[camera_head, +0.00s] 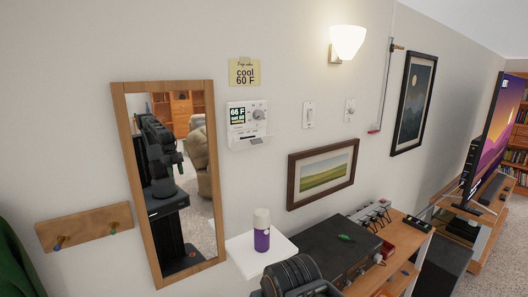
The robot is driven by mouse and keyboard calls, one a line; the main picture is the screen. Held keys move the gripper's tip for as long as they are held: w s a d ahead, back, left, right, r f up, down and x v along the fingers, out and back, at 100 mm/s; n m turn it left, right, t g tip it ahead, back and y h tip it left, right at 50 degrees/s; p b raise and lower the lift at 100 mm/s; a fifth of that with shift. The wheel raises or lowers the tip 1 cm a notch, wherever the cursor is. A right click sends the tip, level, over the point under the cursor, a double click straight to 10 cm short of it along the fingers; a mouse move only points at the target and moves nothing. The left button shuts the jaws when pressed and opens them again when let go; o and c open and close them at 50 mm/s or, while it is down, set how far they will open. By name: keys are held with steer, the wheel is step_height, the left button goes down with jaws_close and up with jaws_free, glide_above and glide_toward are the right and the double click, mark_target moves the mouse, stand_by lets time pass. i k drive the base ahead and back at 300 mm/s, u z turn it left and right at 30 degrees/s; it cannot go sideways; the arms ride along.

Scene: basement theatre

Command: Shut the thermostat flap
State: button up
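The white thermostat (247,117) is on the wall right of the mirror, with a lit display reading about 66 F and a round dial at its right. Its flap (249,143) shows along the lower edge and appears to hang open, sticking out from the wall. A dark rounded part of my arm (296,277) shows at the bottom edge, below and apart from the thermostat. My gripper itself is not directly in view; the mirror shows a small dark reflection of my body and arm, too unclear to tell the fingers.
A yellow note (244,72) reading "cool 60 F" is above the thermostat. The wood-framed mirror (211,264) is to its left. Below, a white shelf (240,254) holds a purple bottle (262,230). A framed landscape (323,172) and wall switches (308,114) are to the right.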

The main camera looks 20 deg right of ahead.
mark_target(253, 143)
steer(key=u, duration=1.95)
steer(key=k, duration=0.95)
steer(key=z, duration=1.1)
steer(key=i, duration=1)
